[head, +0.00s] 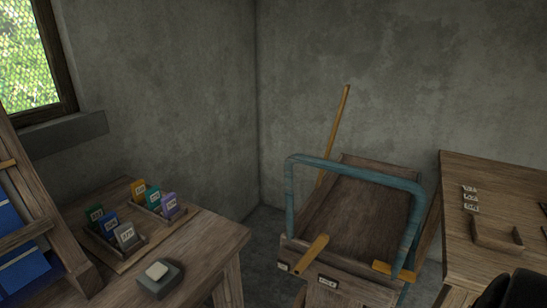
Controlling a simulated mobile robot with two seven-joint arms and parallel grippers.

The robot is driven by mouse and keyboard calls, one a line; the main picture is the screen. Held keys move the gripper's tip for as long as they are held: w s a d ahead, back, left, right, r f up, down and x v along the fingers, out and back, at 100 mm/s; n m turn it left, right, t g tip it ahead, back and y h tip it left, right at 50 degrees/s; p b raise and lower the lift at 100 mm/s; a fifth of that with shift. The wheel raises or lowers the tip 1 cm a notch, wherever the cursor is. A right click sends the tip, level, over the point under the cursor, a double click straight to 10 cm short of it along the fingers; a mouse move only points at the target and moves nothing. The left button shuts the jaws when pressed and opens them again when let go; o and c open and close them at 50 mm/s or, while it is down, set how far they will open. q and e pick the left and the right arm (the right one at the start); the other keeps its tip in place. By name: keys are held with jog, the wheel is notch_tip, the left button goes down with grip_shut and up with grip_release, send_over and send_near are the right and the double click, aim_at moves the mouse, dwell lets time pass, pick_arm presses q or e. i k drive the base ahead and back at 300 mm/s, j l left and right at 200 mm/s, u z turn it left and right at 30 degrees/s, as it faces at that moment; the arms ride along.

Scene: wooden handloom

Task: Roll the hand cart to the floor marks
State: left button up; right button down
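The hand cart (352,213) stands in the room's corner area, right of centre. It has a wooden tray body and a teal tube handle (354,171) arching over it. Two yellow-orange pieces show at its near edge, one on the left (312,254) and one on the right (393,271). Small labels sit on its near board. Its wheels are hidden or out of frame. I see no floor marks. Neither gripper can be made out; a black rounded shape at the lower right may be part of my arm.
A wooden table (205,252) at the left holds a tray of coloured numbered cards and a grey block with a pale top (157,278). Another table (480,178) stands close at the cart's right, with a small tray (497,236). A yellow pole (340,116) leans behind the cart. Little floor shows.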

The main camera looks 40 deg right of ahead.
aim_at(362, 204)
jog(key=z, duration=1.75)
